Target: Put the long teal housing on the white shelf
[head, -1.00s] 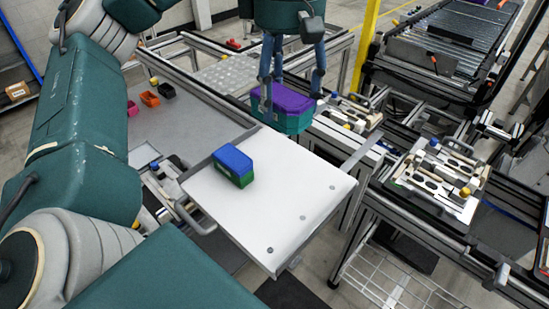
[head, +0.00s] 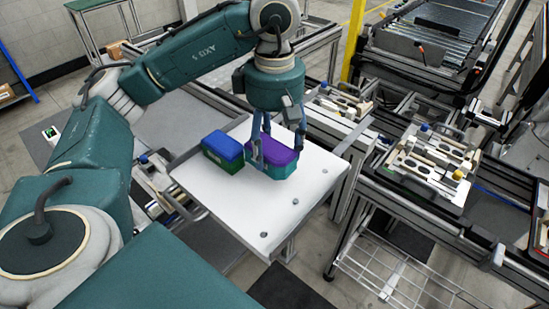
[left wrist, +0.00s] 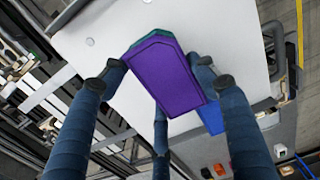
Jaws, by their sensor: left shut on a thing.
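The long teal housing (head: 283,171) has a purple top and is in my left gripper (head: 277,150), over the white shelf (head: 235,205). In the head view its underside is at or just above the shelf surface; I cannot tell whether it touches. In the left wrist view the purple top (left wrist: 165,75) lies between the fingers, with a teal edge at its far end. The fingers are shut around its sides. A blue-topped green housing (head: 222,152) stands on the shelf to the left, close beside it. My right gripper is not in view.
The front and right parts of the shelf are bare apart from small bolts. A pallet fixture (head: 435,165) sits on the conveyor at the right, and another (head: 340,102) lies behind the shelf. A grey handle (head: 192,214) sticks out at the shelf's left side.

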